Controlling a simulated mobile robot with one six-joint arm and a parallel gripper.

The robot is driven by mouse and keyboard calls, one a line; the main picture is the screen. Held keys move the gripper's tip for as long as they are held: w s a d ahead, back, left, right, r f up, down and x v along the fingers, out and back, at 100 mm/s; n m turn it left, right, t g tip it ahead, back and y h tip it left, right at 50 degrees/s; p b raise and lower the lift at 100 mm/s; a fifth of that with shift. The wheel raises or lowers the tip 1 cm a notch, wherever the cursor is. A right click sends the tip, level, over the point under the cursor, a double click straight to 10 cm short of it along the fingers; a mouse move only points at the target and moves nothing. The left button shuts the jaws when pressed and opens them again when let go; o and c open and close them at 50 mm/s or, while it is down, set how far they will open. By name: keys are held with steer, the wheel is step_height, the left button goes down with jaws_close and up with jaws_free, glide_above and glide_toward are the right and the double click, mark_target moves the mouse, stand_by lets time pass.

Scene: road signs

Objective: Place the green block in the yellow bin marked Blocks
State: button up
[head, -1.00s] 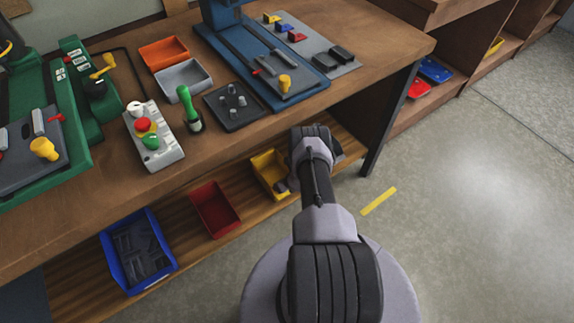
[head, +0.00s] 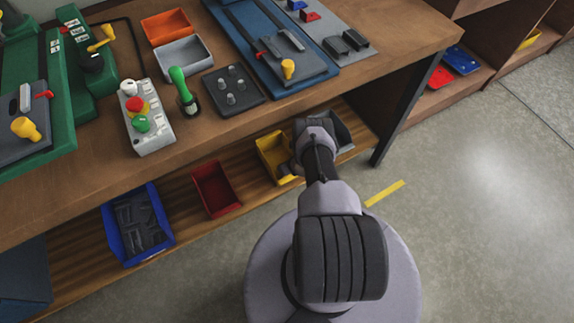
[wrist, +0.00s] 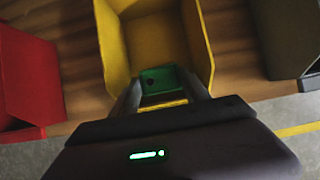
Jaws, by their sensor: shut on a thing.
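In the wrist view, my gripper (wrist: 163,88) is shut on a green block (wrist: 158,77) with a dark round spot on its face. The block is held over the near end of the yellow bin (wrist: 120,40), inside its outline in the picture; I cannot tell how far above the bin floor it is. In the head view, the yellow bin (head: 266,147) stands on the lower shelf, partly covered by my arm. The gripper's fingers and the block are hidden there. No Blocks label is readable.
A red bin (head: 216,190) and a blue bin (head: 138,224) with dark pieces stand left of the yellow bin on the lower shelf (head: 80,262). A dark grey bin (wrist: 290,38) is to the right in the wrist view. The workbench top (head: 215,130) overhangs the shelf.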

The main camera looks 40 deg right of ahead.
steer(key=shift+f, duration=0.2)
steer(key=o, duration=1.5)
steer(key=p+v, duration=1.3)
steer(key=p, duration=0.1)
steer(key=shift+w+r, duration=0.15)
steer(key=shift+w, duration=0.1)
